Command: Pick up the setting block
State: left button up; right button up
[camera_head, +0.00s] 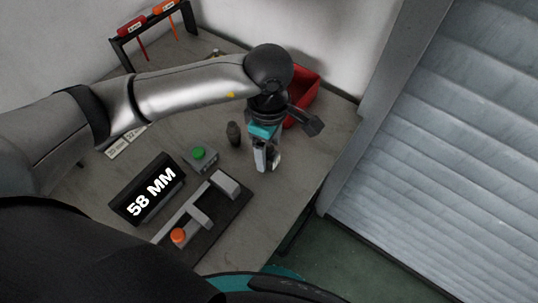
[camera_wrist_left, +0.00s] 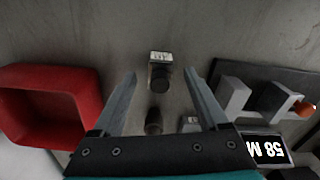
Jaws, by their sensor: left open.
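A small grey block with a white printed label, likely the setting block (camera_wrist_left: 160,58), stands on the table in the left wrist view, with a dark round part facing the camera. My left gripper (camera_wrist_left: 161,76) is open, its fingers on either side of the block in that view, with gaps showing to both. I cannot tell how far above or around it the fingertips are. In the head view the left gripper (camera_head: 267,163) points down near the table's right side and largely hides the block. My right gripper is not in view.
A dark small cylinder (camera_head: 233,133) stands close to the left gripper. Nearby are a green-button box (camera_head: 199,155), a display reading 58 MM (camera_head: 150,194), a fixture with an orange knob (camera_head: 179,236) and a red bin (camera_head: 302,98). The table's right edge is close.

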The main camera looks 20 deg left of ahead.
pick_arm(q)
jog(key=shift+f, duration=0.1)
grip_shut()
dwell(0.6)
